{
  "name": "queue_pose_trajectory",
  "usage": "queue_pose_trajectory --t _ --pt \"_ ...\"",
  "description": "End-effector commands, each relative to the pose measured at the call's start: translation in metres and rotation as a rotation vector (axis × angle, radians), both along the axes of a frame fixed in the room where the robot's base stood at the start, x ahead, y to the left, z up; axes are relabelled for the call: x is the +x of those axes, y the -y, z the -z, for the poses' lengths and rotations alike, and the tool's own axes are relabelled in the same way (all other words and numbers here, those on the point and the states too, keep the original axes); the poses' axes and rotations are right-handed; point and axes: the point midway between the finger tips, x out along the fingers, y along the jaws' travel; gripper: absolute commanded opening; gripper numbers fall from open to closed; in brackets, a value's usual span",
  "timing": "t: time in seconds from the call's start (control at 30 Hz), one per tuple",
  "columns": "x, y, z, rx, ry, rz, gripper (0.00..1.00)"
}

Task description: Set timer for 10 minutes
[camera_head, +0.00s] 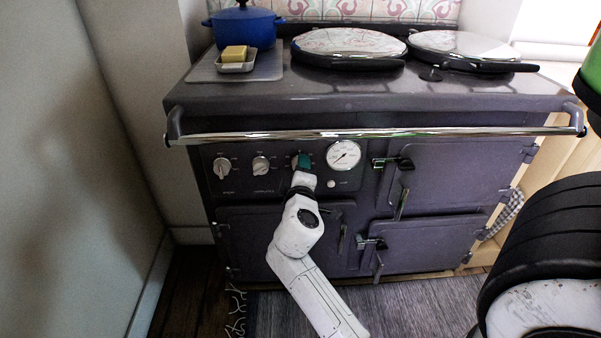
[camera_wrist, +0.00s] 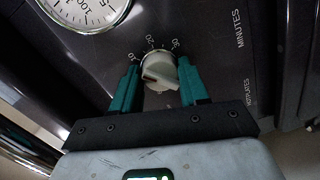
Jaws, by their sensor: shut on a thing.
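The timer knob (camera_wrist: 160,68) is white, on a dark panel with the marks 10, 20, 30 and the word MINUTES. It shows in the wrist view, with a dark reddish mark on its face. Which number it points to I cannot tell. My gripper (camera_wrist: 160,80) has one teal finger on each side of the knob and is shut on it. In the head view my gripper (camera_head: 302,161) covers the third knob from the left on the range cooker's front (camera_head: 283,172), hiding most of it.
Two other white knobs (camera_head: 222,168) (camera_head: 261,166) sit to the left, and a round gauge (camera_head: 344,155) to the right. A chrome rail (camera_head: 380,132) runs across above the panel. Oven door latches (camera_head: 405,165) stick out at right. A blue pot (camera_head: 244,28) and butter dish (camera_head: 236,67) stand on top.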

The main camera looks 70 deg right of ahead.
Motion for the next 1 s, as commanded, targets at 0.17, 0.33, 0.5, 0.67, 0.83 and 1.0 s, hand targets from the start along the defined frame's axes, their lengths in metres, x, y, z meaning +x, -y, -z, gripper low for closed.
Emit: queue_pose_trajectory --t 0.17,0.33,0.5,0.67,0.83,1.0 --pt "-0.0008 0.0004 -0.0004 0.004 0.011 0.002 0.14" --pt "-0.0008 0.0004 -0.0003 0.004 0.011 0.002 0.14" --pt "-0.001 0.0005 -0.0003 0.004 0.01 0.003 0.49" --pt "-0.0007 0.0004 -0.0002 0.004 0.01 0.002 0.64" --pt "-0.0005 0.0002 0.0 0.004 0.01 0.001 0.68" --pt "-0.0011 -0.0026 -0.0001 0.004 0.009 0.0 0.68"
